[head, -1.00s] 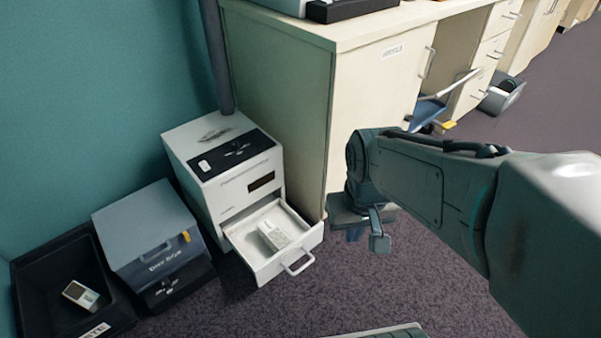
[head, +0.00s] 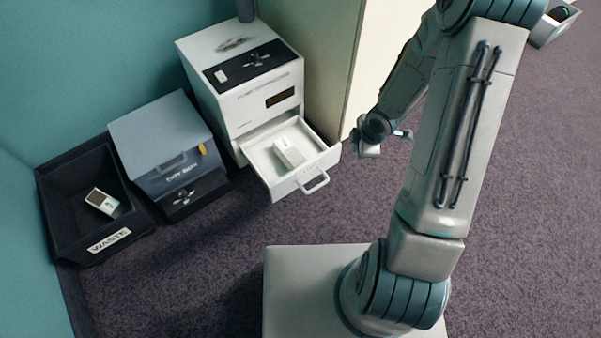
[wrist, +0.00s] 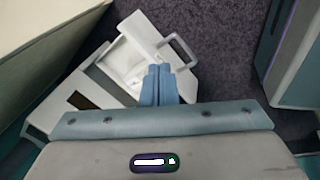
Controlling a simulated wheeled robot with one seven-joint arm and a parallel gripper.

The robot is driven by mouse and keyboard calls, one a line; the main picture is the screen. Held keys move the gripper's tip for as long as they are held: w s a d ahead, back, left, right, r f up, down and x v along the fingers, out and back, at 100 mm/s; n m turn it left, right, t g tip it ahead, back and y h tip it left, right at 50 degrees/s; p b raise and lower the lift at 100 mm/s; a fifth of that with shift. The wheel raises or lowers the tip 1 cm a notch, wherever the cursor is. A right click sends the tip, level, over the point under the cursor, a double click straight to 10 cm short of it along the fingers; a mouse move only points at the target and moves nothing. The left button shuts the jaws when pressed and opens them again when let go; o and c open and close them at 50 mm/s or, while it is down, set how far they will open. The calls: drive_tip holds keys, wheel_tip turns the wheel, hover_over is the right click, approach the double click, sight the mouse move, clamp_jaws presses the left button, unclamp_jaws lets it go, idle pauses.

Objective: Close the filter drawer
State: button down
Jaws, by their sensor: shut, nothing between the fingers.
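The filter drawer (head: 310,180) is pulled out of the front of a white cabinet (head: 262,100) in the head view. It has a grey loop handle (head: 316,183) on its front, and a white box-shaped item (head: 291,151) lies inside. In the wrist view the open drawer (wrist: 136,27) and its handle (wrist: 182,50) show beyond my gripper. My gripper (wrist: 158,68) is shut and empty, its blue-grey fingers covering part of the drawer in that view. In the head view my gripper (head: 372,148) is to the right of the drawer front, apart from it.
A grey-lidded box (head: 160,133) stands left of the cabinet. A black bin labelled WASTE (head: 108,241) holds a small device (head: 102,202). A cream desk side (head: 310,60) is right of the cabinet. The carpet (head: 235,215) before the drawer is clear.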

drive_tip(key=s+a+f+n+y, duration=0.1)
drive_tip(key=a+f+n+y, duration=0.25)
drive_tip(key=f, duration=0.25)
drive_tip(key=n+g+y+b, duration=0.1)
drive_tip(key=n+y+b, duration=0.15)
drive_tip(key=b, duration=0.25)
approach(292, 178)
drive_tip(key=s+f, duration=0.1)
drive_tip(key=f, duration=0.2)
drive_tip(key=s+f, duration=0.1)
drive_tip(key=shift+s+a+f, duration=0.2)
drive_tip(key=shift+s+a, duration=0.15)
drive_tip(key=shift+a, duration=0.05)
drive_tip(key=shift+w+a+r+b, duration=0.1)
drive_tip(key=shift+w+a+b, duration=0.15)
drive_tip(key=shift+w, duration=0.3)
drive_tip(key=shift+w+a+b, duration=0.15)
drive_tip(key=shift+w+a, duration=0.25)
drive_tip(key=shift+w, duration=0.15)
drive_tip(key=shift+w+a+r, duration=0.1)
drive_tip(key=shift+w+a, duration=0.35)
drive_tip(key=shift+w, duration=0.15)
drive_tip(key=shift+w, duration=0.1)
